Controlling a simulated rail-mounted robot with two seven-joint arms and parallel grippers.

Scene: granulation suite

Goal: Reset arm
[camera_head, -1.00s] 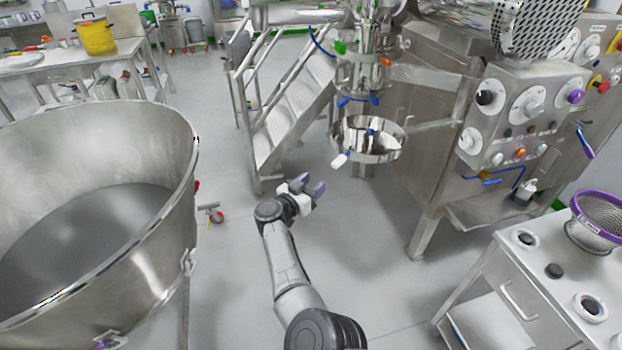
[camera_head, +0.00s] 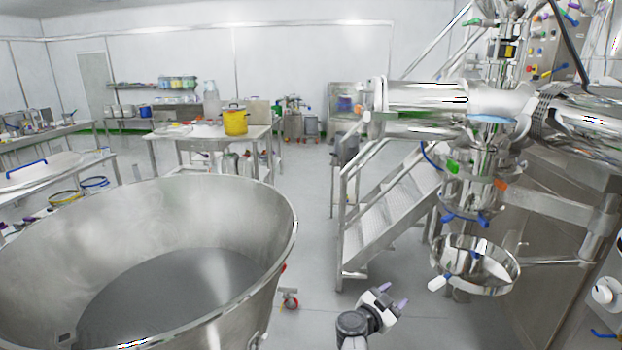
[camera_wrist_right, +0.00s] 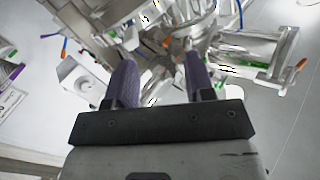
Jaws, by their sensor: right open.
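My right gripper (camera_head: 391,303) is at the bottom of the head view, right of centre. It is in free space over the floor, below and left of a steel bowl under the machine outlet. Its two purple-grey fingers are apart with nothing between them. In the right wrist view the gripper (camera_wrist_right: 158,80) also shows open and empty, with the machine's steel parts beyond the fingers. My left gripper is not in view.
A large open steel vessel (camera_head: 262,215) fills the lower left. The steel bowl (camera_head: 447,268) hangs under the machine on the right. Metal stairs (camera_head: 395,215) stand behind my gripper. A table with a yellow pot (camera_head: 235,122) is farther back. Floor shows between vessel and stairs.

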